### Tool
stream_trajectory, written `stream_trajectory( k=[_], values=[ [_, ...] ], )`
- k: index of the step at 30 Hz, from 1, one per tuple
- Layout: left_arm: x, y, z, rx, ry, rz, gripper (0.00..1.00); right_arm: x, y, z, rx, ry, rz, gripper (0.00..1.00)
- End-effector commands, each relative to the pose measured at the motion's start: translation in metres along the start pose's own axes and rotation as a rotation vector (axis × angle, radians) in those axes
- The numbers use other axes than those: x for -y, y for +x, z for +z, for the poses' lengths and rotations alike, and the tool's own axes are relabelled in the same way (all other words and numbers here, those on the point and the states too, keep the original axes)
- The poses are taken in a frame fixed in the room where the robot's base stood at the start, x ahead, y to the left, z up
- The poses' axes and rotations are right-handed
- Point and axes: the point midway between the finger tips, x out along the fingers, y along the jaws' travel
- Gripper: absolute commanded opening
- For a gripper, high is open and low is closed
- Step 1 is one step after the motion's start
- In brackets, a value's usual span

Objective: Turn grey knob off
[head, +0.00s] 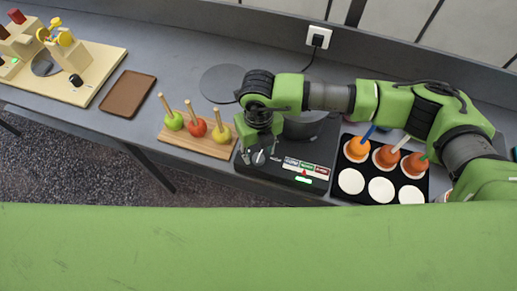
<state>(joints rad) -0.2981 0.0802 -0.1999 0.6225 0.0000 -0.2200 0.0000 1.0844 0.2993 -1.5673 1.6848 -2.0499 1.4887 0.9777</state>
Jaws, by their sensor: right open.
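The grey knob (259,158) is on the left part of the front panel of a black appliance (285,176). My right gripper (260,153) points down over the knob, open, with its fingertips on either side of it. I cannot tell whether they touch it. The panel has a row of labels in white, green and red, with a small red pointer under them. A green light (303,181) glows below. A dark round pan (306,127) on the appliance is partly hidden by my right arm. My left gripper is not in view.
Left of the appliance, a wooden board (190,143) holds coated apples on sticks. A black tray (380,142) on the right has orange-brown treats and white discs. A brown tray (127,93) lies further left. A wall socket (318,38) is behind.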

Motion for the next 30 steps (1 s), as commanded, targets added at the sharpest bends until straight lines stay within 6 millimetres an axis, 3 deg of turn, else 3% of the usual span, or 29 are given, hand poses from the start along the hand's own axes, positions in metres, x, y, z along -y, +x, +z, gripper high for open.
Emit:
stream_trajectory(
  k=[1, 4, 15, 16, 20, 30],
  values=[
    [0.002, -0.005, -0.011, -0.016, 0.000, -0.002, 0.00, -0.001, 0.005, 0.000, -0.003, 0.001, 0.001, 0.42],
    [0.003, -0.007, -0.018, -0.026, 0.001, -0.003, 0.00, 0.000, 0.015, 0.000, -0.002, 0.000, 0.000, 0.42],
    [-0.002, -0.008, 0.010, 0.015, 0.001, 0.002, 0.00, 0.000, 0.023, 0.000, 0.000, -0.001, 0.001, 0.42],
    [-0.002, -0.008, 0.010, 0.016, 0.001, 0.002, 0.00, 0.000, 0.023, 0.000, 0.000, 0.000, 0.001, 0.40],
    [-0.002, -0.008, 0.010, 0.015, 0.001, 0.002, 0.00, 0.000, 0.023, 0.000, 0.000, 0.000, 0.001, 0.06],
    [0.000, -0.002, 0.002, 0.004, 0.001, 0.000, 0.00, 0.000, 0.024, 0.001, 0.001, -0.022, 0.001, 0.04]
  ],
)
